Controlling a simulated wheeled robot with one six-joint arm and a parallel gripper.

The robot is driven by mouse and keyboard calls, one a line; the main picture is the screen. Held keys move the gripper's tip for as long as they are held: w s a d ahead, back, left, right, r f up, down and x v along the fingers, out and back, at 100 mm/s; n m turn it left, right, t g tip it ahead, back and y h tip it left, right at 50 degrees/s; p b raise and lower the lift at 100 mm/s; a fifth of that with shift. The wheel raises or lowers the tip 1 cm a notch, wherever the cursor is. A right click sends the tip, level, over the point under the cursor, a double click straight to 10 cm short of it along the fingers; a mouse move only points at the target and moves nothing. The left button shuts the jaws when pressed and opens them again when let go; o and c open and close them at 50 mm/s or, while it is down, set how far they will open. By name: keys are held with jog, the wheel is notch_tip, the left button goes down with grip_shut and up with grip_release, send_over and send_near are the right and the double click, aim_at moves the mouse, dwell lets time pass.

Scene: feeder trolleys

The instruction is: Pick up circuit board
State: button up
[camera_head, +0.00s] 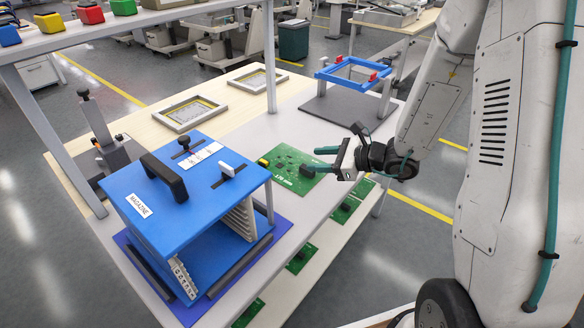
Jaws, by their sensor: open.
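A green circuit board (285,169) lies flat on the light tabletop, right of the blue magazine box. Its right edge is partly hidden by my gripper. My gripper (330,160) is open and empty, with its fingers pointing left over the right part of the board. I cannot tell how high the fingers are above the board. More green boards (346,208) lie on the lower shelf, below the table's right edge.
The blue magazine box (148,186) with a black handle stands at the left front. A blue frame fixture (333,79) stands at the back right. Grey frames (176,113) lie on the wooden top at the back. A shelf with coloured bins (90,15) hangs above left.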

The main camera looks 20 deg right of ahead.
jog(key=d+f+m+h, duration=0.1)
jog(key=f, duration=0.1)
jog(key=w+d+f+m+t, duration=0.1)
jog(key=d+f+m, duration=0.1)
jog(key=w+d+f+m+h, duration=0.1)
jog(key=f, duration=0.1)
jog(key=shift+d+f+t+h, duration=0.2)
jog(key=shift+t+h, duration=0.1)
jog(key=shift+t, duration=0.1)
jog(key=shift+w+f+m, duration=0.2)
jog(key=shift+f+m, duration=0.1)
jog(key=x, duration=0.7)
jog(key=shift+s+a+f, duration=0.1)
jog(key=shift+a, duration=0.15)
grip_shut()
